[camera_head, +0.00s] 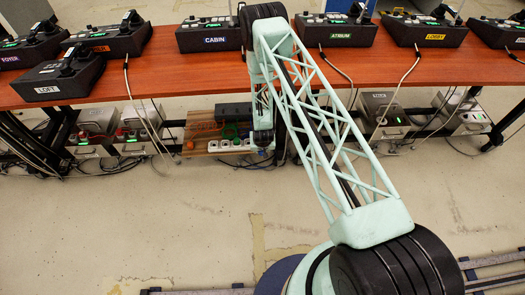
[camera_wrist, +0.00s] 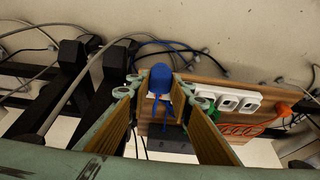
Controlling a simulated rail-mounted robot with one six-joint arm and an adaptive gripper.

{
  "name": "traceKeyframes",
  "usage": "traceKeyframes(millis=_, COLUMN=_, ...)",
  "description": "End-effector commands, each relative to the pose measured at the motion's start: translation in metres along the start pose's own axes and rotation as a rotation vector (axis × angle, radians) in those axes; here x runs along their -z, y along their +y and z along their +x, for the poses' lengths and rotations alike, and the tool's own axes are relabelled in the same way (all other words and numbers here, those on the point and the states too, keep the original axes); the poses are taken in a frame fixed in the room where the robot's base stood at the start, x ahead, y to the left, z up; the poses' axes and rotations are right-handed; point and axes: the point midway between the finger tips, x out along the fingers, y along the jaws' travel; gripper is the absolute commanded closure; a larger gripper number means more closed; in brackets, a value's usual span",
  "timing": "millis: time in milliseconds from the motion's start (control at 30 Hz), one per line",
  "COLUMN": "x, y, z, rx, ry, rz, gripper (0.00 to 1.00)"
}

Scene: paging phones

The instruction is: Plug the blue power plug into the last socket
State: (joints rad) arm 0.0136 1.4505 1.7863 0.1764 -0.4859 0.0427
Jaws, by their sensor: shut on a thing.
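The blue power plug (camera_wrist: 161,78) is held between the fingertips of my gripper (camera_wrist: 160,80) in the wrist view, with its blue cable hanging below it. My gripper is shut on it. The white socket strip (camera_wrist: 227,101) runs to the right of the plug on a wooden board. A bit of white shows just below the plug between the fingers; I cannot tell whether the plug touches a socket. In the head view the strip (camera_head: 225,146) lies under the table and my gripper (camera_head: 263,142) is at its right end.
An orange plug (camera_wrist: 283,109) with a coiled orange cable sits at the strip's far end, and a green plug (camera_wrist: 206,104) is nearer. A dark box (camera_wrist: 170,139) stands by the board. Grey cables and black table legs (camera_wrist: 70,65) crowd the left. The table (camera_head: 160,75) with several phones is above.

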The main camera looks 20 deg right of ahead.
Motion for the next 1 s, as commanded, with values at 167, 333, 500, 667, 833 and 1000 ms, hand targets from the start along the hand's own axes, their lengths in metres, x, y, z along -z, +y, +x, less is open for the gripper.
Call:
traceKeyframes(millis=167, x=0.006, y=-0.014, z=0.004, rx=0.001, ry=0.001, rz=-0.001, gripper=0.91)
traceKeyframes(millis=333, x=0.012, y=-0.027, z=0.006, rx=0.001, ry=0.002, rz=-0.002, gripper=0.91)
traceKeyframes(millis=500, x=0.018, y=-0.04, z=0.008, rx=0.001, ry=0.001, rz=-0.002, gripper=0.91)
traceKeyframes(millis=667, x=0.023, y=-0.052, z=0.01, rx=0.001, ry=0.002, rz=-0.001, gripper=0.91)
traceKeyframes(millis=833, x=0.028, y=-0.065, z=0.013, rx=0.0, ry=0.001, rz=-0.001, gripper=0.91)
traceKeyframes(millis=1000, x=0.034, y=-0.078, z=0.015, rx=0.001, ry=0.001, rz=0.0, gripper=0.91)
